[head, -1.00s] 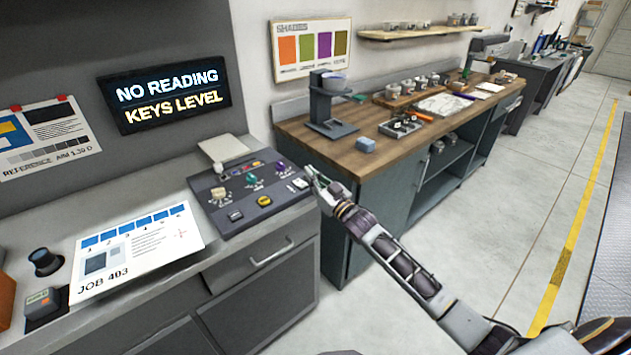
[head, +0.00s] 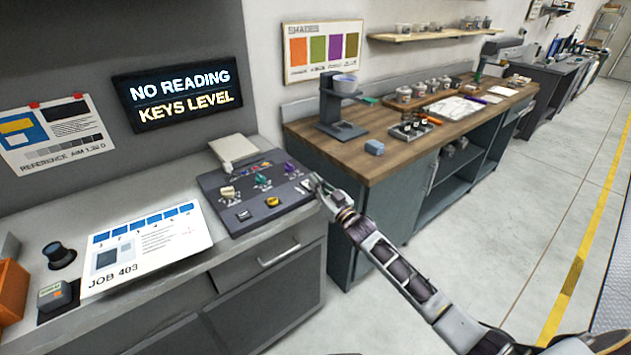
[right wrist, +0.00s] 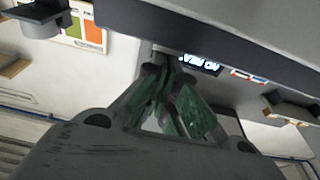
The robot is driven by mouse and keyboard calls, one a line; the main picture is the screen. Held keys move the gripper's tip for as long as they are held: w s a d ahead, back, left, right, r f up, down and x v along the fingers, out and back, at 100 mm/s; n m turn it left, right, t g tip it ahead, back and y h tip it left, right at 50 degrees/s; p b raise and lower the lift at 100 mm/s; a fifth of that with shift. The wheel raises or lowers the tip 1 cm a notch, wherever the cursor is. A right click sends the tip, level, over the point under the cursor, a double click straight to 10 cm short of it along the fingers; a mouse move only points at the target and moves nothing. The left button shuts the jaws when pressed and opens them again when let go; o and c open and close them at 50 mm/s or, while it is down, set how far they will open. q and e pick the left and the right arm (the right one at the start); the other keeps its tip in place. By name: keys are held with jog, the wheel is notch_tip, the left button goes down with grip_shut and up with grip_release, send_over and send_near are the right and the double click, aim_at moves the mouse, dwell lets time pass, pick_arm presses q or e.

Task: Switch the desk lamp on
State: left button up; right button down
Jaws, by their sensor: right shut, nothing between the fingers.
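I cannot make out a desk lamp for certain in either view. A dark control panel (head: 233,211) with coloured knobs and keys lies on the grey counter in the head view. A flat pale plate-like part (head: 233,150) sits at its back edge; I cannot tell what it is. My right gripper (head: 316,181) is at the panel's right edge, and I cannot tell whether it touches it. In the right wrist view its greenish fingers (right wrist: 172,88) are together and empty, near a dark grey edge (right wrist: 215,35). My left gripper is not in view.
A lit sign (head: 180,92) reads "NO READING KEYS LEVEL". A job sheet (head: 150,245) lies left of the panel, with a dark round knob (head: 60,255) beyond it. A wooden-topped bench (head: 400,165) with a stand and small pots is to the right. The floor is clear.

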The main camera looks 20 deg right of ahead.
jog(key=shift+s+f, duration=0.15)
jog(key=shift+f, duration=0.35)
jog(key=shift+r, duration=0.3)
